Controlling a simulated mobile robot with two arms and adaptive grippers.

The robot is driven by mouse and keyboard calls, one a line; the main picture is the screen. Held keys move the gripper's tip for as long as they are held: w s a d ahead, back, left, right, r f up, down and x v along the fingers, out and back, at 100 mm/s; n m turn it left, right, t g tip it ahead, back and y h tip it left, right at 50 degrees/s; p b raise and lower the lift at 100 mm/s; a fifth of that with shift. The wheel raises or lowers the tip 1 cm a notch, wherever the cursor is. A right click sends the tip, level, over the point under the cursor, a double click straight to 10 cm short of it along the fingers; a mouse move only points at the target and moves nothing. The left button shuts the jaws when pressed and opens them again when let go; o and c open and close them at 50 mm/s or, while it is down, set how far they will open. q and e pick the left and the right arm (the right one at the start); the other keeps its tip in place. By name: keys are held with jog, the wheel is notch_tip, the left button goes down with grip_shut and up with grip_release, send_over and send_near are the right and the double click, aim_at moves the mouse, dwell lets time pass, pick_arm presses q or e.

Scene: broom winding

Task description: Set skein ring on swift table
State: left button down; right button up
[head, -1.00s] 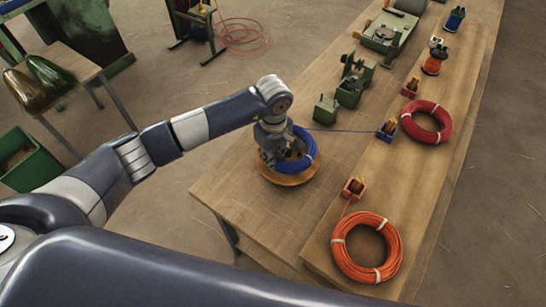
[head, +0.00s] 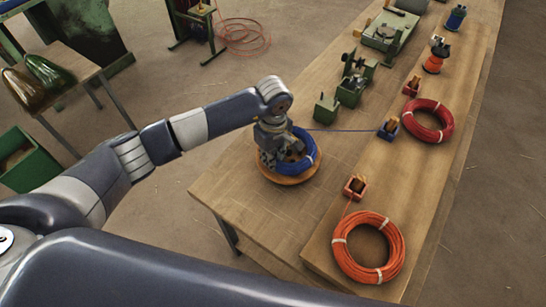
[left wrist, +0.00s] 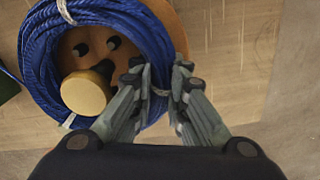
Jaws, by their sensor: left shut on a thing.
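The blue skein ring (head: 306,150) lies on the round wooden swift table (head: 290,180) at the left end of the workbench. In the left wrist view the blue ring (left wrist: 42,62) surrounds the wooden disc (left wrist: 112,22) and its central post (left wrist: 86,92). My left gripper (head: 280,158) is over the near-left part of the ring. In the left wrist view its fingers (left wrist: 160,88) are closed on the ring's right side, one inside and one outside. The ring's underside is hidden, so I cannot tell how fully it rests on the disc. My right gripper is not in view.
A blue strand runs right to a small blue guide block (head: 388,130). Orange (head: 367,247) and red (head: 427,122) coils lie on the raised board to the right. Green machine parts (head: 352,88) stand behind the swift. Bare bench lies in front of the swift.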

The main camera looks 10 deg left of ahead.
pick_arm(q)
jog(key=c, duration=1.9)
grip_release()
jog(key=shift+r+p, duration=1.45)
jog(key=shift+r, duration=1.3)
notch_tip(320, 180, up, 6)
jog(key=shift+f+p, duration=0.25)
jog(key=shift+p, duration=0.9)
